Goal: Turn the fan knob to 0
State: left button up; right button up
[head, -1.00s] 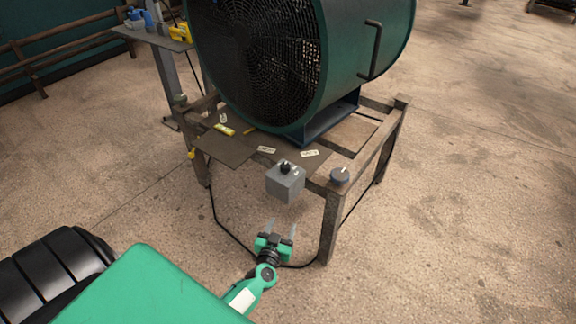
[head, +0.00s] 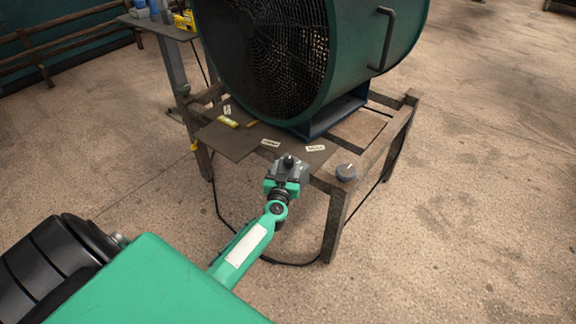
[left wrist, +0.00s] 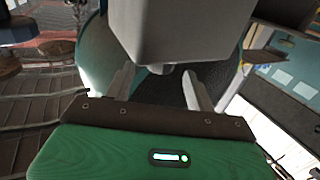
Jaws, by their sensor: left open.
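A grey control box (head: 300,170) with a black knob (head: 289,160) on top is fixed at the front edge of the frame that carries the fan (head: 300,60). My left gripper (head: 287,180) is at the near side of this box and hides most of its front. In the left wrist view the open fingers (left wrist: 160,72) point towards the box (left wrist: 175,30), which spans the gap between them. I cannot tell whether they touch it. The knob's setting is too small to read. My right gripper is not in view.
Small labels (head: 271,143) lie on the dark plate (head: 225,143). A black cable (head: 290,264) hangs below. A side table (head: 160,28) stands at the back left. The floor to the right is clear.

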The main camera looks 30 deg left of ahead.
aim_at(289, 163)
pick_arm(q)
jog(key=shift+x, duration=1.3)
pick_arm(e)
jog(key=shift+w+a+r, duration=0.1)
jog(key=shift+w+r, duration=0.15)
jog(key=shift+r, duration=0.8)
pick_arm(q)
jog(key=c, duration=1)
jog(key=shift+o, duration=0.2)
